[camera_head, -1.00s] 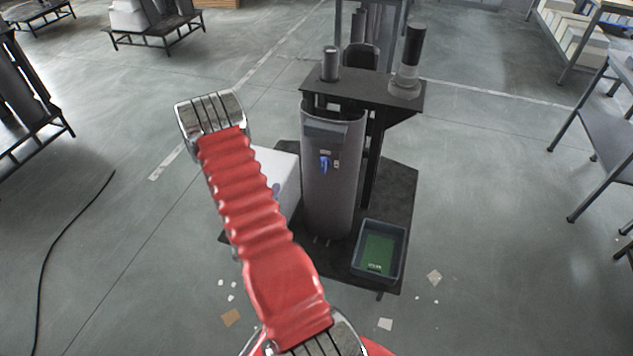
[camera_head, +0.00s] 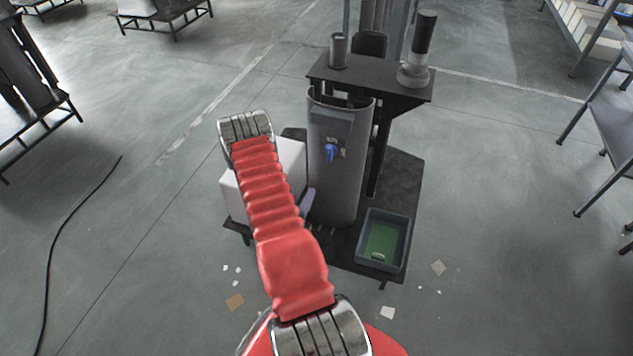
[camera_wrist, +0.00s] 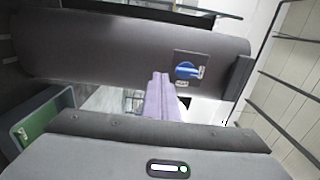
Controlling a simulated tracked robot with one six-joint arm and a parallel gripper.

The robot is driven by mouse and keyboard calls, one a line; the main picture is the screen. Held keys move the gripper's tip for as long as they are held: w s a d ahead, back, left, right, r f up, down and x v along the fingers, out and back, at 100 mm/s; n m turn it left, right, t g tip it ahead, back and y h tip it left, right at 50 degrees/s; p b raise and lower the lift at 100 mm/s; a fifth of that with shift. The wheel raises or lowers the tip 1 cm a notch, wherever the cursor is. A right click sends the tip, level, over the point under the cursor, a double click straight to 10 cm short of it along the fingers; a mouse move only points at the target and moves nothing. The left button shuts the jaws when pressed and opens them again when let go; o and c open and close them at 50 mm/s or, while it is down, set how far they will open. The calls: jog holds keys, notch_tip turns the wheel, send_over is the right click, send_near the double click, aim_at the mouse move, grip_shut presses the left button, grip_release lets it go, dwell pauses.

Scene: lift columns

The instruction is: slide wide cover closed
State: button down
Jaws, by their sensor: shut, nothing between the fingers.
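The wide cover appears to be the curved dark grey front (camera_head: 335,185) of the upright column; it lies sideways across the wrist view (camera_wrist: 110,50). It carries a blue handle (camera_head: 329,152) on a small dark plate, which also shows in the wrist view (camera_wrist: 187,71). My gripper (camera_head: 308,196) shows as a lavender tip at the column's lower left, partly hidden by my red arm. In the wrist view its lavender fingers (camera_wrist: 159,78) are together, empty, with their tips close to the handle plate; contact cannot be told.
A white box (camera_head: 235,195) stands left of the column, partly behind my arm. A dark tray with a green bottom (camera_head: 363,250) sits at the base's right. A dark shelf (camera_head: 370,82) tops the stand. Small scraps lie on the floor in front; open floor lies left.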

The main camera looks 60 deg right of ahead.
jog(key=w+d, duration=0.2)
jog(key=d, duration=1.1)
jog(key=shift+d, duration=0.25)
jog(key=shift+w, duration=0.15)
